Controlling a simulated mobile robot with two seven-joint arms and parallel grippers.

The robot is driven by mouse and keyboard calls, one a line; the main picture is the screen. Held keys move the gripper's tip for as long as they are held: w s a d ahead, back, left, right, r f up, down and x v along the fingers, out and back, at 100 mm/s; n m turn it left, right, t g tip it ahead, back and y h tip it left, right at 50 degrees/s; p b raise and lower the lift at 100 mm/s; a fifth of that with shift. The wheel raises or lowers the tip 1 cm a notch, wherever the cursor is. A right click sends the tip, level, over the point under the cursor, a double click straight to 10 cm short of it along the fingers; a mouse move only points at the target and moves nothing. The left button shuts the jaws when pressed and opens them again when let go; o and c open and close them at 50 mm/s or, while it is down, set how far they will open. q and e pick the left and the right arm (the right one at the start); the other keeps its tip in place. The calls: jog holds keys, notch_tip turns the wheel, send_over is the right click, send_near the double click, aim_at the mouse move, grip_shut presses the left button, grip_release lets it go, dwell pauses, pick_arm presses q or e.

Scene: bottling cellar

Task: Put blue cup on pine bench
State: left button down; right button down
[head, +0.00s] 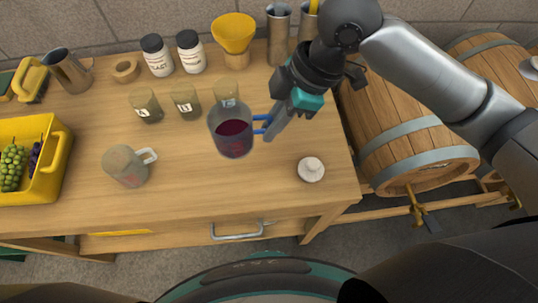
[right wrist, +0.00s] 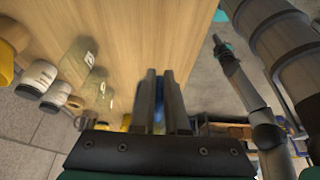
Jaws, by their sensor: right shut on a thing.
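The blue cup (head: 232,133) is a clear vessel with a blue handle and dark red liquid inside. In the head view it is over the middle of the wooden bench (head: 215,190) and looks raised above it; I cannot tell the exact gap. My right gripper (head: 271,127) is shut on the blue handle, at the cup's right side. In the right wrist view the fingers (right wrist: 158,100) are nearly together with a bit of blue between them, and the cup itself is mostly hidden.
A white-handled cup (head: 126,166) stands left; a round white item (head: 311,169) lies right. Labelled jars (head: 185,104), white bottles (head: 157,56) and a yellow funnel (head: 234,38) stand behind. A yellow crate (head: 58,178) holds grapes. The front middle is clear.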

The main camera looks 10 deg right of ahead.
notch_tip(320, 180, down, 8)
jog(key=shift+f+b, duration=0.25)
jog(key=shift+b, duration=0.75)
notch_tip(320, 180, down, 4)
jog(key=shift+r+b, duration=0.1)
jog(key=shift+b, duration=0.55)
jog(key=shift+w, duration=0.1)
jog(key=c, duration=1.4)
grip_release()
jog(key=o, duration=0.5)
